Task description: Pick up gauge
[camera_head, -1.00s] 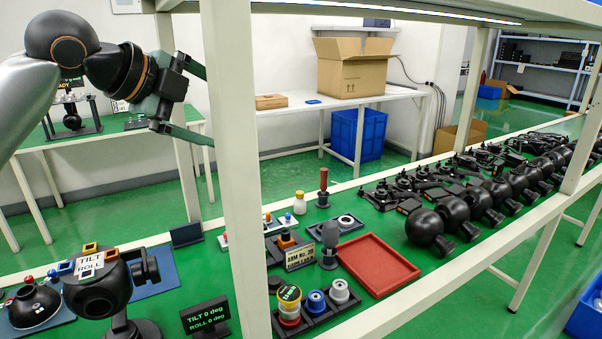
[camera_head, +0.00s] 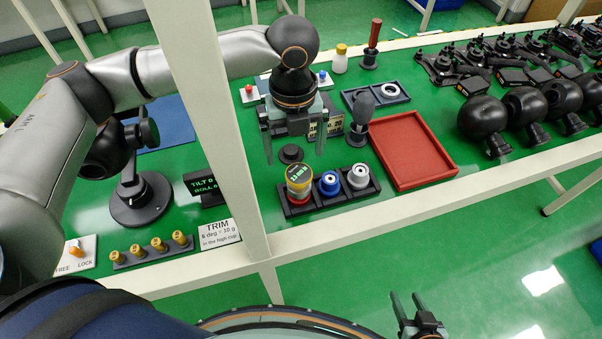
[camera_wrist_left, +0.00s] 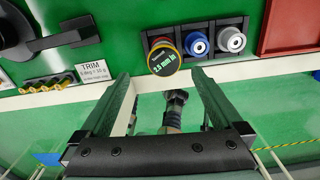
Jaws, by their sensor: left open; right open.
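A gauge (camera_head: 298,183) with a yellow rim, a red base and a dark face with green digits stands in the left slot of a black holder (camera_head: 330,200). It also shows in the left wrist view (camera_wrist_left: 164,58), just beyond my fingertips. My left gripper (camera_head: 294,146) is open and points down, a little behind and above the gauge in the head view, with nothing between its fingers. The left wrist view shows its two spread fingers (camera_wrist_left: 160,78). My right gripper (camera_head: 407,305) is open and empty at the bottom, in front of the bench.
A blue spool (camera_head: 329,183) and a grey spool (camera_head: 359,176) fill the other holder slots. A red tray (camera_head: 405,150) lies to the right. A white post (camera_head: 205,110) stands left of my left gripper. Black balls (camera_head: 483,118) line the right side.

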